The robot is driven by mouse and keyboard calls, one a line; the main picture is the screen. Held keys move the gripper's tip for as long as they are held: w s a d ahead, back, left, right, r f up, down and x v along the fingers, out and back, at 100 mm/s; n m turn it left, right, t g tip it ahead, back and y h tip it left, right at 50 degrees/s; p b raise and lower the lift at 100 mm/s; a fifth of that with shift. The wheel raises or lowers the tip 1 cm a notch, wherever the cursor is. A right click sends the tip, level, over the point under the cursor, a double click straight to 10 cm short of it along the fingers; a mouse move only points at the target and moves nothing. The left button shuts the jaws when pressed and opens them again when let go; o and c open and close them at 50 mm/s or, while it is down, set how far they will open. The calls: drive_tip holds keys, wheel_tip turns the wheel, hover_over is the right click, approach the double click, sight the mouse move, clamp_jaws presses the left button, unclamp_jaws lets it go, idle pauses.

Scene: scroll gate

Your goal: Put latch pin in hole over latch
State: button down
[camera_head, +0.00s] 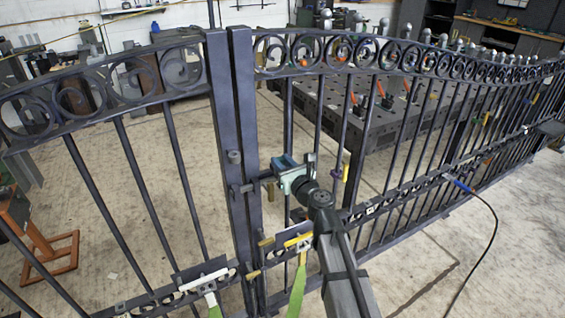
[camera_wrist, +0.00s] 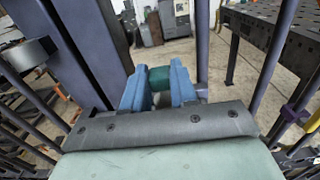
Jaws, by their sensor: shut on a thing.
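My gripper (camera_wrist: 158,92) has its blue fingers closed around a piece that is mostly hidden, apparently the latch pin; a dark green surface shows between the fingers. In the head view my gripper (camera_head: 288,178) is just right of the paired gate posts, at latch height. The latch (camera_head: 262,177) is a dark horizontal bar reaching from the posts toward my gripper. A grey round collar (camera_wrist: 27,57) also shows at the left of the wrist view. I cannot see the pin's tip.
The dark scroll gate (camera_head: 185,65) stands close on both sides, with upright bars around my gripper. Yellow-and-white clamps (camera_head: 298,241) with green straps hang on the lower rail. A perforated metal table (camera_head: 375,125) stands behind the gate. A black cable (camera_head: 485,225) runs at right.

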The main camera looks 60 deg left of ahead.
drive_tip(key=shift+f, duration=0.45)
idle(0.3)
drive_tip(key=c, duration=0.8)
unclamp_jaws()
drive_tip(key=d, duration=1.3)
drive_tip(key=shift+d, duration=0.4)
